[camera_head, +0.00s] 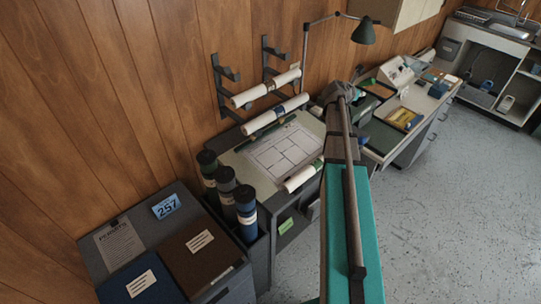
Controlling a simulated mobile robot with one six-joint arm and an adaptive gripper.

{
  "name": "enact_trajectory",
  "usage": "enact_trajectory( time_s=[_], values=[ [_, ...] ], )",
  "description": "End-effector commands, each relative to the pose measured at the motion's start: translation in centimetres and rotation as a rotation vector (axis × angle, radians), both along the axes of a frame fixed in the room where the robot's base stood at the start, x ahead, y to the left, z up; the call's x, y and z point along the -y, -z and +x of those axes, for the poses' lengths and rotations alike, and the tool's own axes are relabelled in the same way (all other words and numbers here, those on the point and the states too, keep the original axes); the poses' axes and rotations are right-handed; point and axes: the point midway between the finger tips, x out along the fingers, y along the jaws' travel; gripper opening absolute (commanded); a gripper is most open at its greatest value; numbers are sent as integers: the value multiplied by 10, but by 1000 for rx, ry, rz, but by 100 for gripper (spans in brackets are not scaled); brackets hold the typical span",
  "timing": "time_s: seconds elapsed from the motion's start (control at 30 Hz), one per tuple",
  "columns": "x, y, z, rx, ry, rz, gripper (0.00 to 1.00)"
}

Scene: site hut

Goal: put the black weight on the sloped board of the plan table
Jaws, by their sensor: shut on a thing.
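The plan table (239,166) stands against the wood wall left of my arm. Its sloped board (258,182) is pale green and carries a large white plan sheet (280,150). A rolled plan (303,176) lies near its front right edge. I cannot make out the black weight anywhere in this view. My arm reaches up the middle of the picture, past the right side of the table, and hides part of what is behind it. Its far visible end is a dark joint. My gripper and its fingers do not show.
Rolled plans (275,116) lie on wall brackets above the board. Several dark tubes (245,208) stand at the table's left, by a low cabinet (140,226) with binders. A lamp (365,32) hangs at the back over a cluttered desk (405,141). The floor (450,210) at right is clear.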

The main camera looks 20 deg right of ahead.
Motion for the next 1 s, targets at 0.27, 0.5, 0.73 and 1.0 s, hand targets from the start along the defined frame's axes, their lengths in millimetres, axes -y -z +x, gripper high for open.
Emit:
enact_trajectory(
  time_s=[0.27, 0.5, 0.73, 1.0],
  values=[
    [0, -40, 0, 0, 0, -1, 0],
    [0, -46, 0, 0, 0, -1, 0],
    [0, -46, 0, 0, 0, -1, 0],
    [0, -46, 0, 0, 0, -1, 0]
  ],
)
